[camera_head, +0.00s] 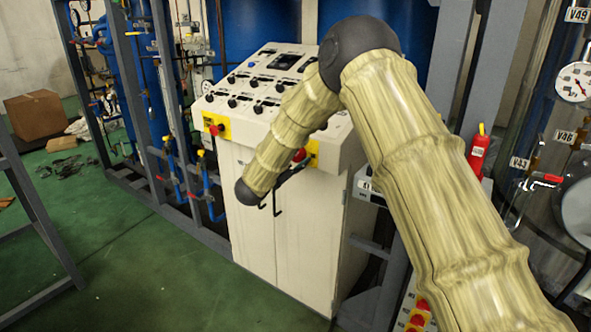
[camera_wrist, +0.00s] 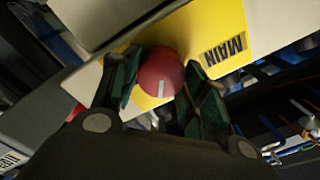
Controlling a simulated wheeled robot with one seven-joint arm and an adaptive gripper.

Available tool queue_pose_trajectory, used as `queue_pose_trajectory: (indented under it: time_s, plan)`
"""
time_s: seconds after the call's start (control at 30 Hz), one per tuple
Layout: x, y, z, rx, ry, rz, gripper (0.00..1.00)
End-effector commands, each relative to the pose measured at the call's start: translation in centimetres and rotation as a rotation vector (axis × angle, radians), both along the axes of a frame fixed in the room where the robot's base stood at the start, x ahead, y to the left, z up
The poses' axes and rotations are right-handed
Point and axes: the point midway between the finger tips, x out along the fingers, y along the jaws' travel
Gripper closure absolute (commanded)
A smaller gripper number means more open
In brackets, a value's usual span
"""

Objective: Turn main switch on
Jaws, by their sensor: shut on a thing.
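The main switch is a round red knob (camera_wrist: 161,78) with a white mark, set on a yellow plate (camera_wrist: 205,45) labelled "MAIN" in the wrist view. My gripper (camera_wrist: 160,82) has its two dark green fingers on either side of the knob, shut on it. In the head view the red knob (camera_head: 300,155) shows at the right end of the white control cabinet's (camera_head: 297,230) front edge, partly hidden by my arm. The fingers themselves are mostly hidden behind my arm there.
Another red switch on a yellow plate (camera_head: 215,127) sits at the cabinet's left front edge. The sloped panel (camera_head: 262,85) above carries several black knobs. A red extinguisher-like cylinder (camera_head: 479,152) stands to the right. Green floor (camera_head: 150,260) is open at the front left.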

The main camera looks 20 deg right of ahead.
Motion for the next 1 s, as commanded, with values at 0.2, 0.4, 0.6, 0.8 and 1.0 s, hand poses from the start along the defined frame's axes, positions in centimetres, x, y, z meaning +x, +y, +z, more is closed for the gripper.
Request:
queue_pose_trajectory:
  time_s: [0.2, 0.4, 0.6, 0.8, 1.0]
  plan:
    - [-0.07, -0.1, -0.96, 0.109, -0.137, -0.002, 0.8]
    - [-0.09, -0.12, -1.06, 0.207, -0.263, -0.003, 0.8]
    - [-0.09, -0.14, -1.14, 0.304, -0.387, -0.002, 0.8]
    - [-0.09, -0.14, -1.19, 0.401, -0.51, -0.003, 0.8]
    - [-0.11, -0.15, -1.21, 0.482, -0.614, -0.004, 0.8]
